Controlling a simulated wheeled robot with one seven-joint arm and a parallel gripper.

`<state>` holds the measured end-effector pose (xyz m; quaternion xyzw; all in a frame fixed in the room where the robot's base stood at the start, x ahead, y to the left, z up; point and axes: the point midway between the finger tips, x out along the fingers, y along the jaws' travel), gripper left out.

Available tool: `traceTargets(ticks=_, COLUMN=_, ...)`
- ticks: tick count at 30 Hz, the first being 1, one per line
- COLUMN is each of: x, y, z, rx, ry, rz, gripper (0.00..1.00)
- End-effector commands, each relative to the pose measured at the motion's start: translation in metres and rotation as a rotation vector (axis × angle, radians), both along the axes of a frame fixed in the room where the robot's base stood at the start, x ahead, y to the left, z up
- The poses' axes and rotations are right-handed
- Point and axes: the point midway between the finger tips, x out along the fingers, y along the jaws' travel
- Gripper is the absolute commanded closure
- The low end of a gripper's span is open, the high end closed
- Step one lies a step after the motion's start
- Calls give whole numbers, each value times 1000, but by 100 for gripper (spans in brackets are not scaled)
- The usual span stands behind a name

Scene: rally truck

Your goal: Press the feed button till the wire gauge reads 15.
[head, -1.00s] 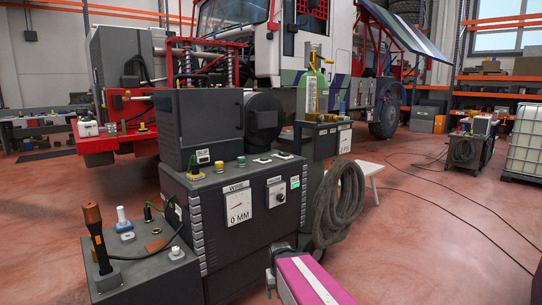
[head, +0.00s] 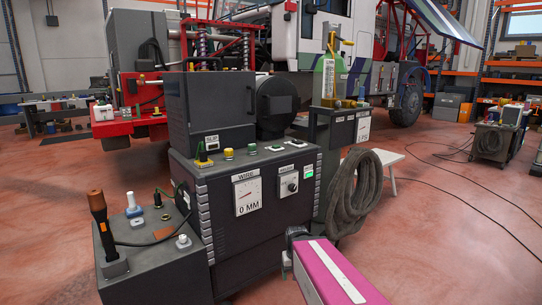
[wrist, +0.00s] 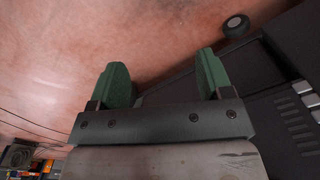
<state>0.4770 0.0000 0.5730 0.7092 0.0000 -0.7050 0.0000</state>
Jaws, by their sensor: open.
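The dark wire-feed machine stands in the middle of the head view. Its white WIRE gauge (head: 248,194) is on the front face and reads 0 MM. Along the machine's top edge are several small buttons: a yellow one (head: 228,153), a green one (head: 252,150) and a pale green one (head: 277,148). Their labels are too small to read, so I cannot tell which is the feed button. My gripper (wrist: 160,82) shows in the wrist view with its two green fingers apart and nothing between them, above reddish floor and beside a dark ribbed housing.
A black knob (head: 289,186) sits right of the gauge. A grey box (head: 158,262) with an orange-topped torch handle (head: 98,210) stands at front left. A coiled hose (head: 352,195) hangs at the machine's right side. A white stool (head: 387,158) stands behind it. Floor on the right is mostly clear.

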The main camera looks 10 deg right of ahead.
Motion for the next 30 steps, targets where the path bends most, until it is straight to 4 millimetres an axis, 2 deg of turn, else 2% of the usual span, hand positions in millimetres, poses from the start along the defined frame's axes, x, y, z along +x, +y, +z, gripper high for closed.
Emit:
traceTargets(ticks=2, x=0, y=0, z=0, rx=0, ry=0, rz=0, gripper=27)
traceTargets(ticks=3, x=0, y=0, z=0, rx=0, ry=0, rz=0, gripper=34)
traceTargets(ticks=5, x=0, y=0, z=0, rx=0, ry=0, rz=0, gripper=53)
traceTargets(ticks=9, x=0, y=0, z=0, rx=0, ry=0, rz=0, gripper=99)
traceTargets(ticks=30, x=0, y=0, z=0, rx=0, ry=0, rz=0, gripper=100)
